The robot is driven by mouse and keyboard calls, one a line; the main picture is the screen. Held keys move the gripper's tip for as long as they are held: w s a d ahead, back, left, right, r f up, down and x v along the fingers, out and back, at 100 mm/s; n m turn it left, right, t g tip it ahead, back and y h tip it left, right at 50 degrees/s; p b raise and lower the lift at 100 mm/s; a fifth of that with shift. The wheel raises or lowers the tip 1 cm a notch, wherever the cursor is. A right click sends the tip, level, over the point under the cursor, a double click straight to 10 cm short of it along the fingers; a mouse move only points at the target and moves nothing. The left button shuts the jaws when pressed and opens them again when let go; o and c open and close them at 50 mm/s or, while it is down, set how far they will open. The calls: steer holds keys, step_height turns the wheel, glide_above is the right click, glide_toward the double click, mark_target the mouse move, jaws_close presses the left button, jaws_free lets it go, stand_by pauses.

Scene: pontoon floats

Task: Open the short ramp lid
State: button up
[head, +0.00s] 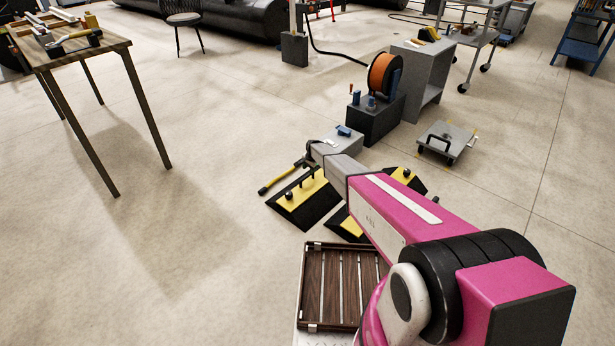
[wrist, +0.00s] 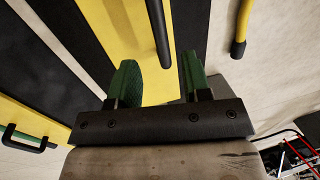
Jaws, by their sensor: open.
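In the head view a black and yellow ramp (head: 303,203) with dark knobs lies on the floor, left of my arm. More black and yellow ramp pieces (head: 345,222) show beside and behind my arm, partly hidden. I cannot tell for certain which is the short ramp. In the wrist view a yellow and black striped surface (wrist: 100,20) lies ahead, and a black bar handle (wrist: 158,32) stands out over it. My gripper (wrist: 160,64) has green pads. It is open and empty, with the bar's near end ahead of the gap; contact is not visible.
A yellow rod with a black end (wrist: 238,48) lies right of the gripper. Another black handle (wrist: 25,138) is at lower left.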

mark_target(307, 176)
steer(key=f, duration=0.3)
steer(key=a+f, duration=0.1)
steer(key=f, duration=0.1)
steer(key=shift+w+f, duration=0.35)
jaws_close()
steer(key=shift+s+r, duration=0.1)
